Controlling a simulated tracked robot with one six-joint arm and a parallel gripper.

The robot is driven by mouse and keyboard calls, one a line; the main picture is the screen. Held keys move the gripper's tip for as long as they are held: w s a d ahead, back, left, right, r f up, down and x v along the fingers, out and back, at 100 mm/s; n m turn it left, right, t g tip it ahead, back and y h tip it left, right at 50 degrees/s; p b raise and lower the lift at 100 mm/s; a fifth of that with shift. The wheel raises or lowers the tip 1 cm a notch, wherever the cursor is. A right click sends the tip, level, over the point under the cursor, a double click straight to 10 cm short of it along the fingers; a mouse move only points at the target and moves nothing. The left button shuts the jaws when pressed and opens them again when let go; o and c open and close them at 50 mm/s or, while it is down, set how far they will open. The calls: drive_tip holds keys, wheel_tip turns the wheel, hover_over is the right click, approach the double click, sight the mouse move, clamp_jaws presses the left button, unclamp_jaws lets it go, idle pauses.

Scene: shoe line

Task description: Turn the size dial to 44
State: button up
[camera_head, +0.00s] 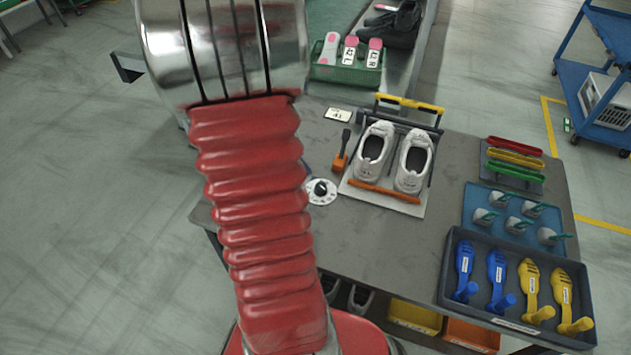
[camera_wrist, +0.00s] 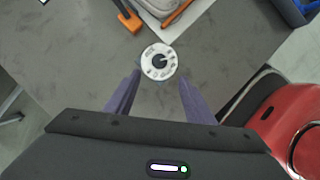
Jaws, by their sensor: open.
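The size dial is a round white disc with a black knob and dark marks around its rim. In the head view the dial (camera_head: 321,191) lies on the grey table, just right of my red arm. In the wrist view the dial (camera_wrist: 159,62) is at the upper middle, its marks too small to read. My gripper (camera_wrist: 157,85) shows there as two purple fingers, spread apart and empty, pointing at the dial from below in the picture. I see no contact between the fingers and the dial. My gripper is not visible in the head view.
A small display card (camera_head: 338,115) stands behind the dial. An orange-based lever (camera_head: 340,163) and a rack with two white shoes (camera_head: 384,205) stand right of it. A dark tray (camera_head: 446,290) of blue and yellow shoe forms is at the right. The table before the dial is bare.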

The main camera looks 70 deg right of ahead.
sight(320, 186)
drive_tip(key=shift+f, duration=0.1)
drive_tip(key=x, duration=1.3)
drive_tip(key=shift+f, duration=0.3)
drive_tip(key=shift+c, duration=0.5)
drive_tip(key=c, duration=0.9)
